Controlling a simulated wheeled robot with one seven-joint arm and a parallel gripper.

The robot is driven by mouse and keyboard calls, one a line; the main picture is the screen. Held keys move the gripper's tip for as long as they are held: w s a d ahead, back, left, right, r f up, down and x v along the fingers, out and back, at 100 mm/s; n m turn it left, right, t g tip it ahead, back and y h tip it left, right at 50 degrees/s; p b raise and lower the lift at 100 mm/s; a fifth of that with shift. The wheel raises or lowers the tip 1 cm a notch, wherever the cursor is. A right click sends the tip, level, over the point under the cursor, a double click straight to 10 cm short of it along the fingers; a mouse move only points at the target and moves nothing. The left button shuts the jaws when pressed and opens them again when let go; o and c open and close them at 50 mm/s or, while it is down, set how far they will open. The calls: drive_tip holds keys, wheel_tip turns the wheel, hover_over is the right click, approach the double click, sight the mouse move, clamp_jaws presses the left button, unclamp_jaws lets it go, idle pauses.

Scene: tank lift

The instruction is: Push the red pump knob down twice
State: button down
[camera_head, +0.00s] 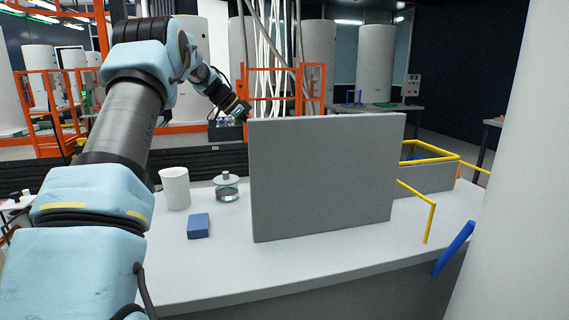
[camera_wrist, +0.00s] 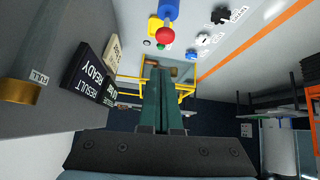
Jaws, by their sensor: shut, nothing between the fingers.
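The red pump knob (camera_wrist: 166,35) shows near the top of the wrist view, beside a blue cylinder (camera_wrist: 168,10) and a yellow part. It is not visible in the head view, where a grey upright panel (camera_head: 325,180) blocks what lies behind it. My gripper (camera_wrist: 158,72) is shut and empty, its green fingers pointing toward the knob with a visible gap in the picture. I cannot tell the depth of that gap. In the head view my wrist (camera_head: 238,108) is at the panel's upper left edge, and the fingertips are hidden.
A yellow rail (camera_wrist: 187,90) is near the fingers. A white cup (camera_head: 174,188), blue block (camera_head: 198,226) and glass dish (camera_head: 227,193) stand on the table.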

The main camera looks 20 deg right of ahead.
drive_tip(key=shift+w+d+r+m, duration=0.4)
drive_tip(key=shift+d+m, duration=0.1)
drive_tip(key=shift+d, duration=0.1)
drive_tip(key=shift+d+f, duration=0.1)
drive_tip(key=p+x, duration=0.4)
drive_tip(key=x, duration=0.6)
drive_tip(key=shift+s+d+r, duration=0.15)
drive_tip(key=shift+r, duration=0.05)
drive_tip(key=shift+a+f+p, duration=0.2)
drive_tip(key=shift+f+p, duration=0.35)
drive_tip(key=shift+f, duration=1.45)
